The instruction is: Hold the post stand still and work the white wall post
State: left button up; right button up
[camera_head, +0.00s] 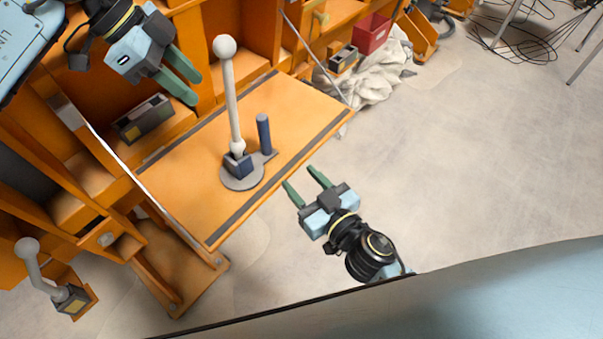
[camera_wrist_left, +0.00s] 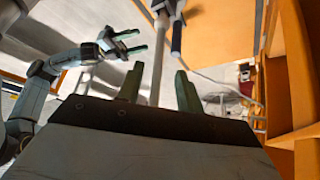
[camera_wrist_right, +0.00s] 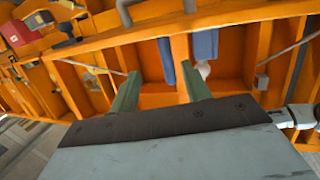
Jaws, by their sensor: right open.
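The post stand (camera_head: 242,181) is a round grey base with a blue socket block (camera_head: 238,166) and a dark blue upright handle (camera_head: 264,135). It stands on the orange hinged board. A tall white post (camera_head: 231,100) with a ball top rises from the socket block. A second pale ball-topped post (camera_head: 36,269) sits in a mount at lower left. My left gripper (camera_head: 197,91) is open and empty, left of the tall post; its view shows the post (camera_wrist_left: 157,65) beyond its fingers. My right gripper (camera_head: 298,176) is open, off the board's right edge; the handle (camera_wrist_right: 166,60) shows beyond its fingers.
The orange board (camera_head: 180,190) has dark strips along its edges and a stay rod on each side. A grey box (camera_head: 143,118) lies behind it at left. A red box (camera_head: 372,34) and white cloth (camera_head: 375,75) are at the back.

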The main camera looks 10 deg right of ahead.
aim_at(268, 139)
jog(key=shift+t+y, duration=0.3)
jog(key=r+x, duration=0.1)
jog(key=x, duration=0.3)
jog(key=r+x, duration=0.1)
jog(key=x, duration=0.4)
jog(key=r+x, duration=0.1)
jog(key=x, duration=0.3)
jog(key=shift+w+a, duration=0.15)
jog(key=shift+a, duration=0.2)
